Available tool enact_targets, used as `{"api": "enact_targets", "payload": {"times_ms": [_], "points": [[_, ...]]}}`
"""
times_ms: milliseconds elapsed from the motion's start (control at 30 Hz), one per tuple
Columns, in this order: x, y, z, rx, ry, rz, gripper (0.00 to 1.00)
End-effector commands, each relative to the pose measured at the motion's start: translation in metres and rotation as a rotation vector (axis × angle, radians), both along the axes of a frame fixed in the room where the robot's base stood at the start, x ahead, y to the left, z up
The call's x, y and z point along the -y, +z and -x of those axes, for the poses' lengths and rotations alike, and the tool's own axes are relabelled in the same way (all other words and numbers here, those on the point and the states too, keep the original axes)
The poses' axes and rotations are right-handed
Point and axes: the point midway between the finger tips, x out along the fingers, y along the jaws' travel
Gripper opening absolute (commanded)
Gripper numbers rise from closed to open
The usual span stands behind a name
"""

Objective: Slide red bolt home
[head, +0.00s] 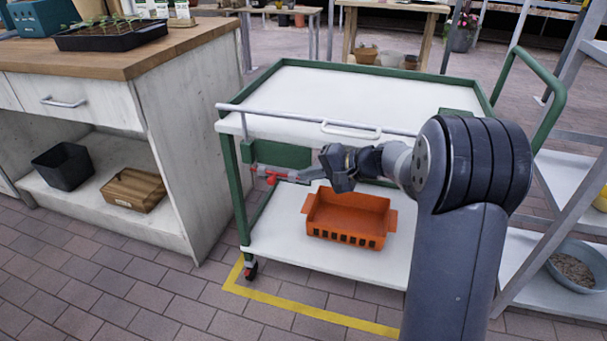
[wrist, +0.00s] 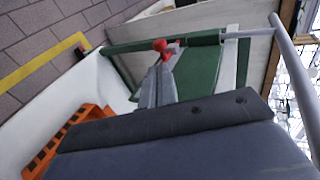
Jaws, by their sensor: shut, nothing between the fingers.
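The red bolt (head: 271,180) is a small red bar with a round knob, on the green-framed cart's left side below a green panel (head: 280,153). In the wrist view its red knob (wrist: 160,45) sits just past my fingertips, against a green bar. My gripper (head: 288,177) is shut and empty, reaching in from the right with its tips beside the bolt. The fingers (wrist: 158,80) also show in the wrist view; I cannot tell whether they touch the knob. The bolt's far end and its socket are too small or hidden to make out.
The white-topped cart (head: 340,92) has a rail and handle (head: 352,131) above my wrist. An orange basket (head: 347,236) sits on its lower shelf below my gripper. A wooden-topped cabinet (head: 165,180) stands left, with floor between. A grey rack stands right.

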Motion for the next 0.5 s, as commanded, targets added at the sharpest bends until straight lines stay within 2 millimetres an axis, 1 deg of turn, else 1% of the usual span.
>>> {"api": "enact_targets", "payload": {"times_ms": [33, 300, 400, 500], "points": [[-0.009, -0.008, -0.003, -0.001, 0.004, 0.000, 0.00], [-0.048, -0.029, -0.020, -0.001, 0.003, 0.001, 0.00], [-0.056, -0.033, -0.024, -0.001, 0.003, 0.001, 0.00], [-0.061, -0.035, -0.026, -0.001, 0.002, 0.001, 0.00]]}}
